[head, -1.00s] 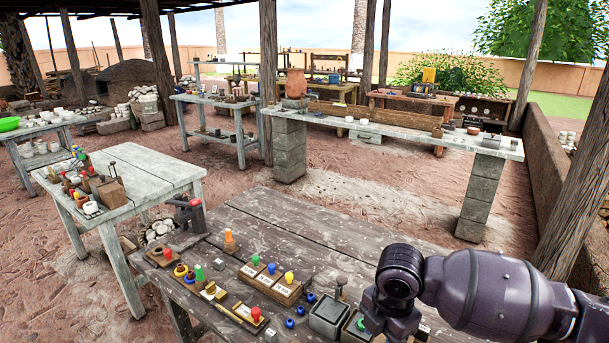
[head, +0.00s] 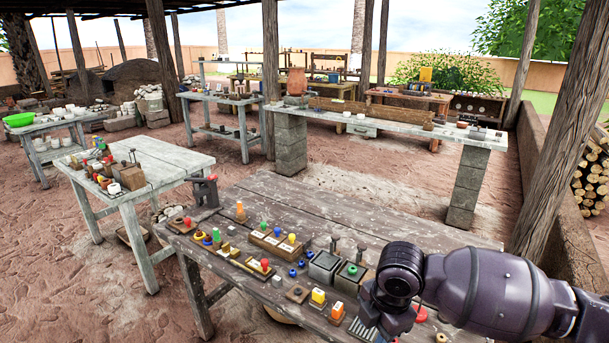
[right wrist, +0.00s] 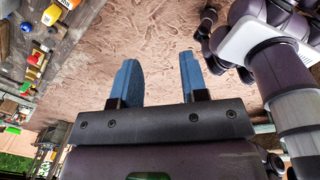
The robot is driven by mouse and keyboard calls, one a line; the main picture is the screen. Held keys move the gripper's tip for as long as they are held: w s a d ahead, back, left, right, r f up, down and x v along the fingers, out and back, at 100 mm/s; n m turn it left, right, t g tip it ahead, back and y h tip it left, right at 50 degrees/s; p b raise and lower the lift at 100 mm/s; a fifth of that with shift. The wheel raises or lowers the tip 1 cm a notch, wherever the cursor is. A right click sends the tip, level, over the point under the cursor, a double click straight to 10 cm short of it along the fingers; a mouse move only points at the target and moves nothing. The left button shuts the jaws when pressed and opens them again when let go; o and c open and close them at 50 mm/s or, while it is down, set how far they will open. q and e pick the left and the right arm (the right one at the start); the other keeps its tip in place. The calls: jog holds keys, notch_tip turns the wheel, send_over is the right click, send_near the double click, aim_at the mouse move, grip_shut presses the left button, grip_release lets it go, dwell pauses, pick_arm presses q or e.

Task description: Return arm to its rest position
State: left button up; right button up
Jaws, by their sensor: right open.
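My right arm comes in from the right edge of the head view, bent over the right end of the near wooden table (head: 430,226). Its gripper fingers are hidden below the wrist there. In the right wrist view my right gripper (right wrist: 160,82) has its two blue fingers spread apart with nothing between them. Bare reddish ground shows beyond the fingertips, and the table edge with coloured pieces shows at the left. My left gripper is not in view.
The near table carries several coloured knobs, a wooden block with knobs (head: 278,243) and grey boxes (head: 323,266). A second table (head: 165,160) stands left. A long bench (head: 390,127) stands behind. A wooden post (head: 560,130) rises at right. The near table's back half is mostly clear.

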jog(key=w+a+r+m+t+y, duration=0.6)
jog(key=w+a+r+t, duration=0.1)
jog(key=w+a+t, duration=0.15)
jog(key=s+d+f+m+t+h, duration=0.3)
jog(key=s+d+f+m+t, duration=0.4)
jog(key=d+f+m, duration=0.65)
jog(key=s+d+f+m+g+h, duration=0.1)
jog(key=s+d+f, duration=0.3)
jog(key=s, duration=0.5)
jog(key=s+d+f+m+g+h, duration=0.1)
jog(key=s+d+f+g+h, duration=0.2)
jog(key=s+f, duration=0.5)
jog(key=shift+s+d+m+g, duration=0.35)
jog(key=shift+s+d+g, duration=0.2)
jog(key=shift+s+d, duration=0.55)
